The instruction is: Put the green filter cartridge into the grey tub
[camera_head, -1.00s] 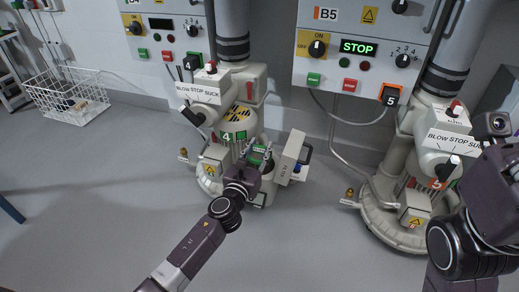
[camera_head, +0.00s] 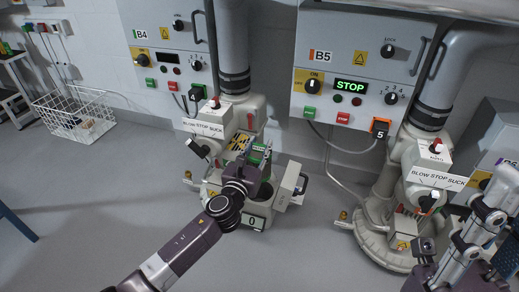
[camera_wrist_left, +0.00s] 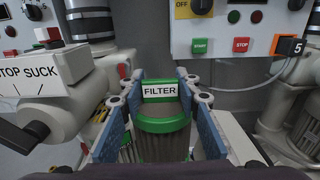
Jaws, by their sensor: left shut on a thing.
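The green filter cartridge (camera_head: 258,157) is between the fingers of my left gripper (camera_head: 255,160), which is shut on it. In the left wrist view the cartridge (camera_wrist_left: 163,124) shows a green rim, a FILTER label and a dark ribbed body, with blue finger pads on both sides. It is above and partly in front of the open filter housing (camera_head: 258,217) of blower 4; whether its lower end is clear of the housing is hidden. My right gripper (camera_head: 482,212) is at the right edge; its fingers' opening is unclear. I do not make out a grey tub.
Blower 4's open lid (camera_head: 288,185) stands right of the housing. A white wire basket (camera_head: 75,118) is on the floor at left. The floor between is clear.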

